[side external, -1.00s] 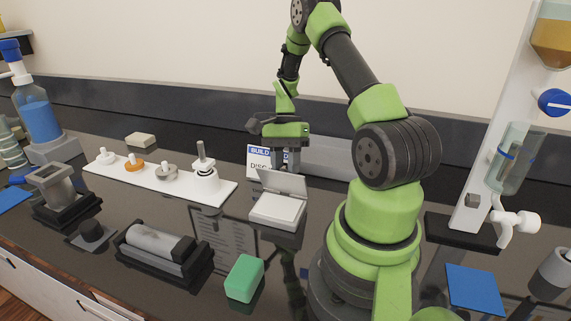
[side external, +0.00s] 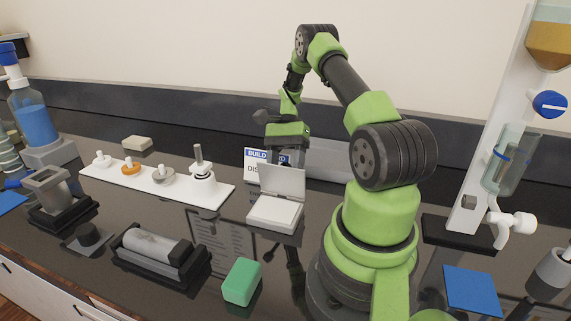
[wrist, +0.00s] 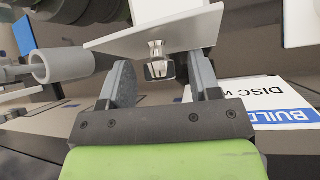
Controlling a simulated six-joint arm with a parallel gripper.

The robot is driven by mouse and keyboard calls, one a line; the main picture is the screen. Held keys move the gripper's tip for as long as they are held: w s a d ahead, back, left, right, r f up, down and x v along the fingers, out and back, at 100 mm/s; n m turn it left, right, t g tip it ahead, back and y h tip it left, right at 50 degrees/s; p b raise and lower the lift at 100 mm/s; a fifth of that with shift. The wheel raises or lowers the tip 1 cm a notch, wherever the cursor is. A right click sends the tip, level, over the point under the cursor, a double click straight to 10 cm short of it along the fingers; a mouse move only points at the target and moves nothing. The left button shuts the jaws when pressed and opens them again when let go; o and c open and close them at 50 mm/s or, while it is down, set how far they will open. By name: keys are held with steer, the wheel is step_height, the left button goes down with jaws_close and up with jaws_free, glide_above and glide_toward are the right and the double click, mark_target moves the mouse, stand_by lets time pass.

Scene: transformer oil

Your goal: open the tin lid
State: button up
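The tin (side external: 273,215) is a small white box on the dark bench in the side view. Its lid (side external: 283,182) stands raised at the back edge, steeply tilted. My gripper (side external: 288,157) is just behind the lid, its fingers partly hidden by it. In the wrist view the white lid (wrist: 150,36) carries a shiny metal knob (wrist: 158,62). My gripper (wrist: 163,80) has its fingers apart, one on each side of the knob, with visible gaps. It holds nothing.
A "BUILD" card (side external: 252,166) stands behind the tin. A white rack (side external: 150,184) with several weights is to the left. A green block (side external: 241,282) and a grey cylinder in a black cradle (side external: 155,246) lie in front.

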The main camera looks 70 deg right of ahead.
steer(key=v, duration=0.9)
steer(key=shift+d+r, duration=0.3)
steer(key=shift+c, duration=0.3)
